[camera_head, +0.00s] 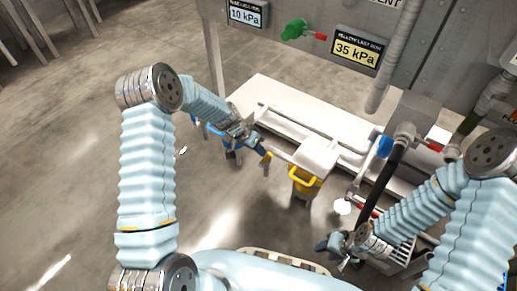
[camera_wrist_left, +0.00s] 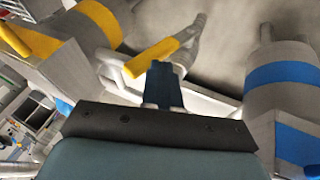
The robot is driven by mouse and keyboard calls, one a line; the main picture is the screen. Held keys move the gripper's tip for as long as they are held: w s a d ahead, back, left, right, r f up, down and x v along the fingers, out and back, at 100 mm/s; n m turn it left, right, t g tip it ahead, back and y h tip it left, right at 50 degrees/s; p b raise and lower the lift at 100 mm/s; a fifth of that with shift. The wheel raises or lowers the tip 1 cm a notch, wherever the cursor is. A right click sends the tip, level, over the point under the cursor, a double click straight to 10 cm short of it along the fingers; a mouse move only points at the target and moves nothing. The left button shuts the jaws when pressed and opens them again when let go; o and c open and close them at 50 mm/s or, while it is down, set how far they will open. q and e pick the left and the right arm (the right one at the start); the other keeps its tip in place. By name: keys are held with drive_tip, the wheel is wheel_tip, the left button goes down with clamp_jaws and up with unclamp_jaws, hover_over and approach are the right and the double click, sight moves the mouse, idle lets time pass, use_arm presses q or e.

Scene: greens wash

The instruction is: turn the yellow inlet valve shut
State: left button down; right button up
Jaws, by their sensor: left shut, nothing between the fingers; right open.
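The yellow inlet valve's lever (camera_head: 267,158) shows as a small yellow bar at the tip of my left gripper (camera_head: 258,147). In the left wrist view the yellow lever (camera_wrist_left: 150,57) lies slanted across a grey pipe, right at the fingertips of my left gripper (camera_wrist_left: 162,72). The dark blue fingers are shut together with nothing between them. The lever is beside or just beyond the tips; I cannot tell whether they touch. My right gripper (camera_head: 340,245) is open and empty at the lower right, apart from the valve.
A yellow-banded grey canister (camera_wrist_left: 95,22) stands left of the lever, and a blue-banded one (camera_wrist_left: 282,73) stands right. A white bench (camera_head: 270,92) with pipes runs behind. Gauge panels read 10 kPa (camera_head: 245,14) and 35 kPa (camera_head: 357,50). The floor at left is clear.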

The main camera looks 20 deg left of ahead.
use_arm(q)
drive_tip(key=shift+s+d+y, duration=0.1)
drive_tip(key=shift+d+y, duration=0.2)
drive_tip(key=shift+d, duration=0.1)
drive_tip(key=s+d+f+b, duration=0.2)
drive_tip(key=d+f+b, duration=0.1)
drive_tip(key=d, duration=0.3)
drive_tip(key=shift+s+d+f+y+b, duration=0.25)
drive_tip(key=shift+d+y+b, duration=0.15)
drive_tip(key=shift+b, duration=0.3)
drive_tip(key=shift+r, duration=0.1)
idle(0.4)
